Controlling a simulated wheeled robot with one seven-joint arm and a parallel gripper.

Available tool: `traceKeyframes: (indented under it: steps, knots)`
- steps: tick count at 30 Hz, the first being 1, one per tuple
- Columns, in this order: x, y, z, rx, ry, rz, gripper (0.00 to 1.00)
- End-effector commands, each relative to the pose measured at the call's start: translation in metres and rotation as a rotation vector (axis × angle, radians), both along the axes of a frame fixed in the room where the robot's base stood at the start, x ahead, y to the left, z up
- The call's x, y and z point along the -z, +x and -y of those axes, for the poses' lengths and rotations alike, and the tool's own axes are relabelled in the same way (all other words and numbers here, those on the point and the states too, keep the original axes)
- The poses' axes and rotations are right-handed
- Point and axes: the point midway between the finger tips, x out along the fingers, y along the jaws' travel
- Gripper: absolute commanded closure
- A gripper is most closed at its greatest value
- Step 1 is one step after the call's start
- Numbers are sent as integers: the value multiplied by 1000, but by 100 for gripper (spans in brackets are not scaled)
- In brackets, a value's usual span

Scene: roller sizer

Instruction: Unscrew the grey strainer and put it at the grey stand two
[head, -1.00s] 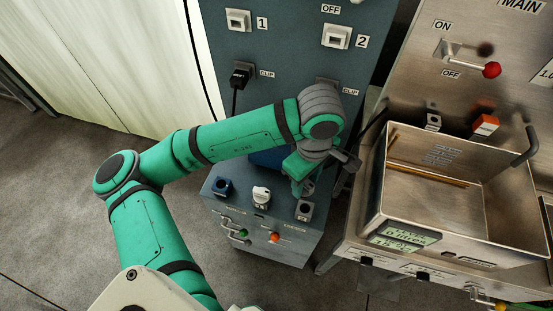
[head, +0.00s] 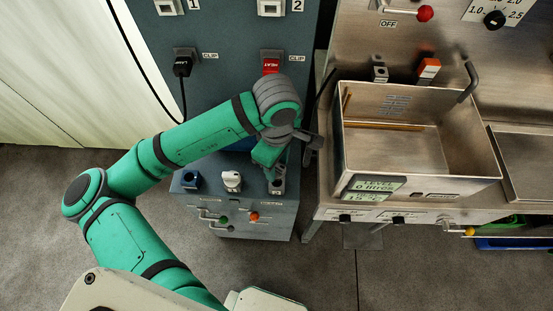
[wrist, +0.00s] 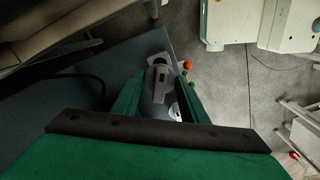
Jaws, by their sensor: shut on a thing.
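My gripper (head: 276,168) is low over the right end of the blue-grey cabinet top, beside a grey block-like stand (head: 278,187). In the wrist view my gripper (wrist: 158,100) has its two green fingers on either side of a small grey piece (wrist: 159,76), which looks like the grey strainer. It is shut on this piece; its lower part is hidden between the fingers. I cannot tell whether it is seated in the stand or free of it. No readable number marks a stand two.
A blue holder (head: 192,180) and a white piece (head: 231,181) stand left on the cabinet top. The steel tank (head: 420,160) stands close on the right. A black cable (head: 172,92) hangs at the back.

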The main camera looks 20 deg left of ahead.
Motion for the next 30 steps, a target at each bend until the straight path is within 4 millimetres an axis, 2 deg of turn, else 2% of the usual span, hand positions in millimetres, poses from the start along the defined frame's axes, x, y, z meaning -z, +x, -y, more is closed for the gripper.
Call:
traceKeyframes:
  steps: [6, 12, 30]
  knots:
    - [17, 0, 0, 0, -2, -1, 91]
    - [25, 0, 0, 1, 0, -1, 91]
    - [27, 0, 1, 2, 0, 0, 91]
